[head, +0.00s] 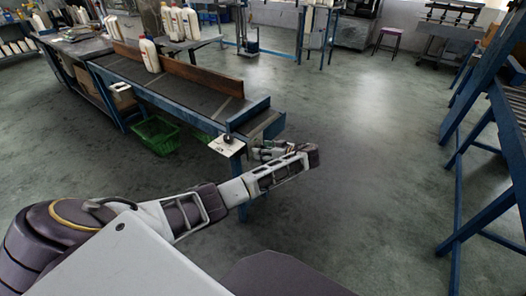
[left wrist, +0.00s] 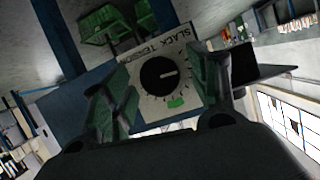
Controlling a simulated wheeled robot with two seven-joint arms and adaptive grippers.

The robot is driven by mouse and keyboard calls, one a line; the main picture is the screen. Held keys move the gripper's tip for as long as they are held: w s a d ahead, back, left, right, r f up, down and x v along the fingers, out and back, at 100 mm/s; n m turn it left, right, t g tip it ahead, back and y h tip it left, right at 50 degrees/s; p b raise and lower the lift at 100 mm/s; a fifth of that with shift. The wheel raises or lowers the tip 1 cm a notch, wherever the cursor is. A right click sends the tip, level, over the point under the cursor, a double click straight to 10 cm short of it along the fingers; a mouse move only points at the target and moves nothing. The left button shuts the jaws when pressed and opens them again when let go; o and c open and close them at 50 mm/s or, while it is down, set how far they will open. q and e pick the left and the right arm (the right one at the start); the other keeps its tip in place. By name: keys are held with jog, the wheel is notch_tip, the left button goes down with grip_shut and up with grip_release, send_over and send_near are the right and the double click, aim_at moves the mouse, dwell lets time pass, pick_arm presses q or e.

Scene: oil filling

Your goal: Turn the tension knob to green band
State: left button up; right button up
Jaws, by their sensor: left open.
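The black tension knob (left wrist: 158,76) sits on a pale panel (left wrist: 143,111) lettered "SLACK TENSION", with tick marks around the knob. The green band (left wrist: 176,103) is a short patch below and right of the knob in the left wrist view. The knob's white pointer line points right, apart from the green band. My left gripper (left wrist: 165,86) is open, one green-grey finger on each side of the knob; contact cannot be told. In the head view the knob (head: 228,138) is small at the conveyor's near end, with my left gripper (head: 264,151) just right of it. My right gripper is not in view.
A blue-framed conveyor (head: 190,95) carries a white bottle (head: 150,55) beside a brown guide rail (head: 195,73). A green crate (head: 156,134) is under it. Blue racking (head: 480,150) stands at the right. The floor (head: 360,130) between is clear.

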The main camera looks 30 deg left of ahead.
pick_arm(q)
jog(key=shift+a, duration=0.2)
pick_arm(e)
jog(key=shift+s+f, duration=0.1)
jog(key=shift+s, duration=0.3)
pick_arm(q)
jog(key=shift+c, duration=0.3)
jog(key=c, duration=0.9)
jog(key=shift+c, duration=0.2)
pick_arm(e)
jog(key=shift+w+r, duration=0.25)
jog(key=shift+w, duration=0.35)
